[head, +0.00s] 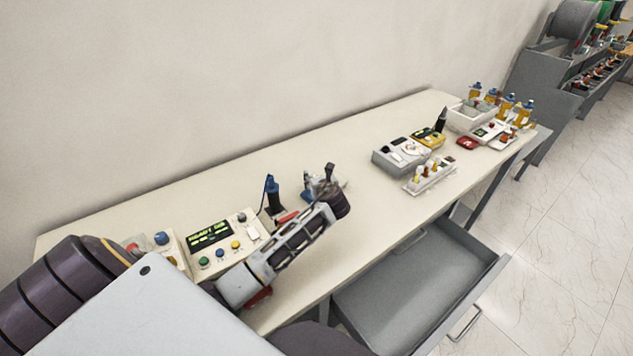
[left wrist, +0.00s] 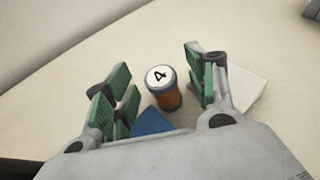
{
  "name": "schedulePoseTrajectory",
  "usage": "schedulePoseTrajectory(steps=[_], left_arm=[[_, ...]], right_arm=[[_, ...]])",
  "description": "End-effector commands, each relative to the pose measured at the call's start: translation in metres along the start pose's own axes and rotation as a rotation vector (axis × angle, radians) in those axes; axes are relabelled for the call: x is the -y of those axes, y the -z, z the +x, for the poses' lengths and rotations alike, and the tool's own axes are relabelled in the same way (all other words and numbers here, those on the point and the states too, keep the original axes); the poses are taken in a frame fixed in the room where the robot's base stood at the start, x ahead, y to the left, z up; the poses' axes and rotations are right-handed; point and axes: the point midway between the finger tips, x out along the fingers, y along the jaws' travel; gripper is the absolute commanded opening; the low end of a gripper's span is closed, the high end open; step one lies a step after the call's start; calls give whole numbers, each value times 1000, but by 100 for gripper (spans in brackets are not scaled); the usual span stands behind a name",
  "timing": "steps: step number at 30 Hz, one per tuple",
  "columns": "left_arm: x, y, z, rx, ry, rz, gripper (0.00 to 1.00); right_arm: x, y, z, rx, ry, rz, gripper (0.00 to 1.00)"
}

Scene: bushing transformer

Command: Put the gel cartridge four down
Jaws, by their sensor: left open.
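The gel cartridge four (left wrist: 163,88) shows in the left wrist view. It has a white top marked "4", a dark rim and an orange-brown body. It appears upright, between the green-padded fingers of my left gripper (left wrist: 157,88). The fingers are spread, with a visible gap on each side of the cartridge. In the head view my left gripper (head: 324,182) is over the middle of the table, and I cannot make out the cartridge there. My right gripper is not in view.
A blue part (left wrist: 152,122) is close to the cartridge, and a white flat piece (left wrist: 246,92) lies to its right. A control box (head: 212,240) with a green display stands left on the table (head: 375,235). Several devices stand at its far end. A drawer (head: 410,290) hangs open at the front.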

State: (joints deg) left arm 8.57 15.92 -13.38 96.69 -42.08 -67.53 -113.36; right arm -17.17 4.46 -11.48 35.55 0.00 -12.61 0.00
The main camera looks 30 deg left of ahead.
Motion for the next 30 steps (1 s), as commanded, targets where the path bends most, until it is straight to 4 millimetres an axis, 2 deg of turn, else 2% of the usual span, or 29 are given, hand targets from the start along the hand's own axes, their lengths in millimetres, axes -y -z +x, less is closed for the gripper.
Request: schedulePoseTrajectory(steps=[14,27,30], left_arm=[[0,0,1,0,0,0,56],[0,0,1,0,0,0,3],[0,0,1,0,0,0,3]], right_arm=[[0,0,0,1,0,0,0],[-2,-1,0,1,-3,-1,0],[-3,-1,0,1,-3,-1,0]])
